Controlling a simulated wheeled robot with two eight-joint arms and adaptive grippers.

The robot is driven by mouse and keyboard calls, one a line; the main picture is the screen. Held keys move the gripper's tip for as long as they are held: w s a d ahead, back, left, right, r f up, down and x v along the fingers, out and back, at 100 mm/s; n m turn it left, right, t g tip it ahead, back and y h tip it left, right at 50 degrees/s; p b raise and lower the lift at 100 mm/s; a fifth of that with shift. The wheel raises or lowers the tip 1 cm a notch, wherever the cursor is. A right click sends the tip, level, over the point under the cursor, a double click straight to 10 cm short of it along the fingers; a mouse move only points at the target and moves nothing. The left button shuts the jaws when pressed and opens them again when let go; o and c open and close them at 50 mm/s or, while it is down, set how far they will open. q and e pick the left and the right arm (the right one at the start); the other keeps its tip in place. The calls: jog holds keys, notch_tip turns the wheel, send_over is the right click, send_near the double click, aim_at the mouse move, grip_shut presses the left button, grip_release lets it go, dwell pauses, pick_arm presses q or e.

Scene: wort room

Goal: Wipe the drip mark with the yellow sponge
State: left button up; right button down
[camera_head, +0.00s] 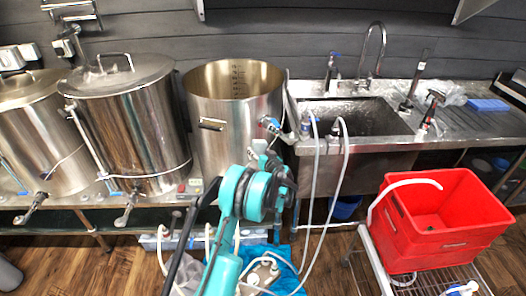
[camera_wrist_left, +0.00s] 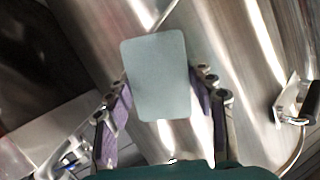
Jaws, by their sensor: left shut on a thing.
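My left gripper (camera_head: 272,158) is in front of the open steel kettle (camera_head: 215,135) in the head view. In the left wrist view, my left gripper (camera_wrist_left: 162,112) is shut on a pale grey-green block (camera_wrist_left: 155,75) with rounded corners, held between purple finger pads. Its shape fits a sponge, but no yellow shows on the face I see. A shiny curved steel wall (camera_wrist_left: 225,60) lies beyond the block; I cannot tell whether they touch. I cannot make out a drip mark. My right gripper is not in view.
Two lidded kettles (camera_head: 125,110) stand to the left. A steel sink (camera_head: 350,115) with taps and hanging hoses is right of the open kettle. A blue pad (camera_head: 487,105) lies on the drainboard. A red crate (camera_head: 440,225) sits on a wire cart at lower right.

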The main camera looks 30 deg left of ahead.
aim_at(250, 159)
pick_arm(q)
jog(key=shift+s+a, duration=1.35)
jog(key=shift+s, duration=0.25)
jog(key=shift+s+d, duration=0.9)
jog(key=shift+d, duration=0.3)
jog(key=shift+s+d, duration=0.9)
jog(key=shift+d, duration=0.3)
jog(key=shift+s+d, duration=0.9)
jog(key=shift+d, duration=0.3)
